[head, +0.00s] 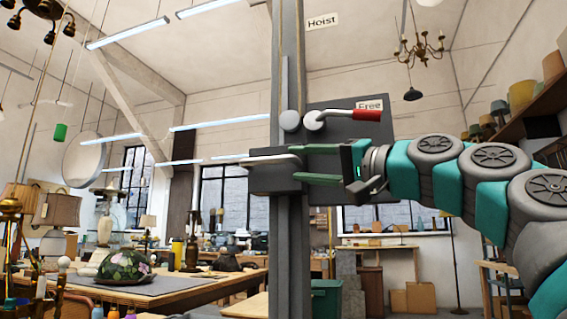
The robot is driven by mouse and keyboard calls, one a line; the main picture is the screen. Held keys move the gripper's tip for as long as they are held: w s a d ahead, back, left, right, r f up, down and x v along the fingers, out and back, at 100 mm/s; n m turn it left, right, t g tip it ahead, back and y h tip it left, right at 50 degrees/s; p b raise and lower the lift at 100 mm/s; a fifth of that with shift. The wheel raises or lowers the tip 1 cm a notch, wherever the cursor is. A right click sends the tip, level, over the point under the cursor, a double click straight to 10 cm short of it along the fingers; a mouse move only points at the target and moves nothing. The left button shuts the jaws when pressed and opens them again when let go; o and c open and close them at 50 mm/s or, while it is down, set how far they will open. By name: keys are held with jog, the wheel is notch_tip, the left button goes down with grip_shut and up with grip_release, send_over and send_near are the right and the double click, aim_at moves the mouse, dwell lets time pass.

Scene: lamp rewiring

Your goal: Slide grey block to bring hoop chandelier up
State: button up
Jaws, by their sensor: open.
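The grey block (262,180) sits on a tall grey post (288,85), with a pale bar across its front. My gripper (305,165) comes in from the right with its green fingers apart, one above the other. The fingertips are at the block's right side; I cannot tell whether they touch it. A large pale round thing (82,160) hangs at the left and may be the hoop chandelier; I cannot tell whether it is a ring or a disc. A brass chandelier with several arms (420,48) hangs at the upper right.
A red-handled lever (366,115) is on a dark plate just above my gripper, beside a "Free" label (370,104). A "Hoist" label (322,21) is higher up. A workbench (180,287) with a flowered shade (122,266) stands at the lower left. A shelf with shades is at the right.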

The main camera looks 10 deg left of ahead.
aim_at(281, 161)
jog(key=shift+a+r, duration=0.25)
jog(key=shift+r, duration=0.05)
jog(key=p+x, duration=0.2)
jog(key=x, duration=0.5)
jog(key=shift+a, duration=0.1)
jog(key=shift+f, duration=0.1)
jog(key=shift+c, duration=0.3)
grip_shut()
dwell(0.7)
